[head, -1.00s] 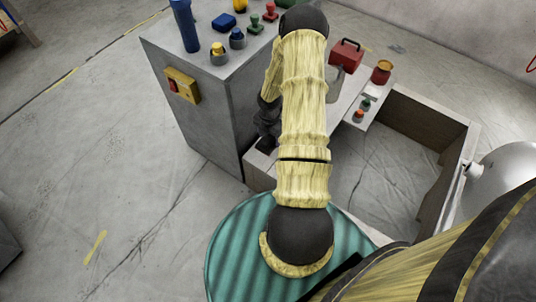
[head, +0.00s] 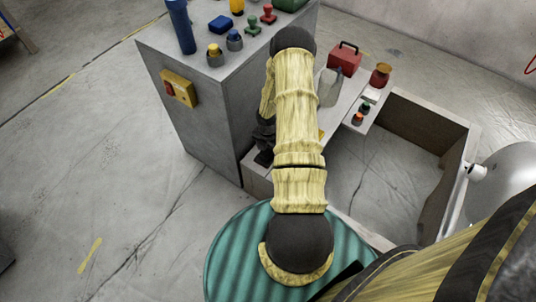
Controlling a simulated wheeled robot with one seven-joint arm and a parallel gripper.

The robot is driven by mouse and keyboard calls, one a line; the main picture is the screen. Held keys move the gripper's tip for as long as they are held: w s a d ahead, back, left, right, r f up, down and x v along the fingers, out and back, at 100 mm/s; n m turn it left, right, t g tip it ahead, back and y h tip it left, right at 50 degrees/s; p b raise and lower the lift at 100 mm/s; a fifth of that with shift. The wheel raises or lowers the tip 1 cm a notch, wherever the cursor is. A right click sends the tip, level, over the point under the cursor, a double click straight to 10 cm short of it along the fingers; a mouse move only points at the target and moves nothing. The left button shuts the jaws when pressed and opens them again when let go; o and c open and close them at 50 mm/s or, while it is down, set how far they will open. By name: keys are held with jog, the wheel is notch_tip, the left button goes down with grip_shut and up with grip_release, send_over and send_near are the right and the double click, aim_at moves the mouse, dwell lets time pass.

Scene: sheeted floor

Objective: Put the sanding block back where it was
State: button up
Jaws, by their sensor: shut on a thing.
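My gripper (head: 264,156) shows only in part, as a dark shape at the lower left of my raised forearm, beside the grey cabinet's right side and above the low bench. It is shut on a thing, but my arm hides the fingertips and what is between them. I cannot make out the sanding block's shape or colour. A blue block (head: 221,24) lies on top of the grey cabinet (head: 205,125), but I cannot tell what it is.
Yellow (head: 215,55) and blue (head: 235,40) knobbed pieces, a blue cylinder (head: 181,26) and stamps crowd the cabinet top. A red box (head: 344,58), a grey bottle (head: 329,87) and a red jar (head: 380,75) stand on the bench.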

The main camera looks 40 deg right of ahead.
aim_at(268, 154)
notch_tip(268, 154, down, 3)
jog(key=shift+f+b, duration=0.2)
jog(key=shift+b, duration=0.35)
jog(key=shift+r, duration=0.1)
jog(key=o, duration=0.9)
jog(key=shift+o, duration=0.2)
notch_tip(268, 154, up, 12)
jog(key=p, duration=0.4)
jog(key=shift+a, duration=0.1)
